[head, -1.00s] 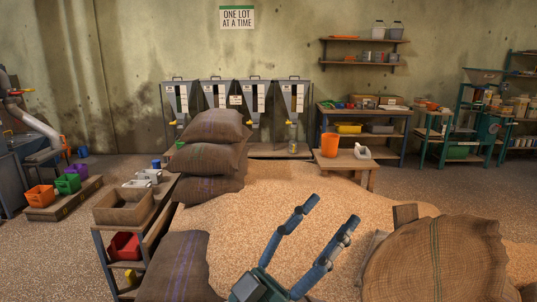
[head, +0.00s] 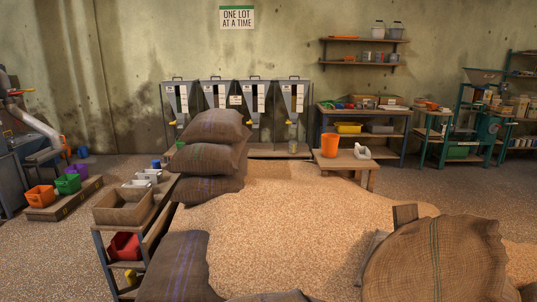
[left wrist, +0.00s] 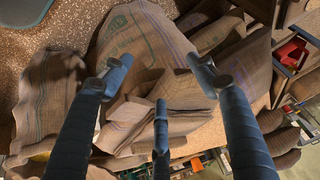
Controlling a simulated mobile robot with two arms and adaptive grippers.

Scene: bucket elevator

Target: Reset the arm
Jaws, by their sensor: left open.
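My left gripper (left wrist: 158,80) shows only in the left wrist view. Its dark blue fingers are spread wide and hold nothing. Burlap sacks (left wrist: 140,35) and what looks like an open sack mouth lie beyond the fingertips. I cannot tell how far away they are. In the head view neither gripper shows, and my right gripper is in no view.
A big pile of grain (head: 310,215) covers the middle floor. Stacked sacks (head: 208,160) stand left of it, an open sack (head: 435,265) at front right. A shelf with a wooden box (head: 123,208) and red bin (head: 124,246) is at left. An orange bucket (head: 329,145) stands on a low table.

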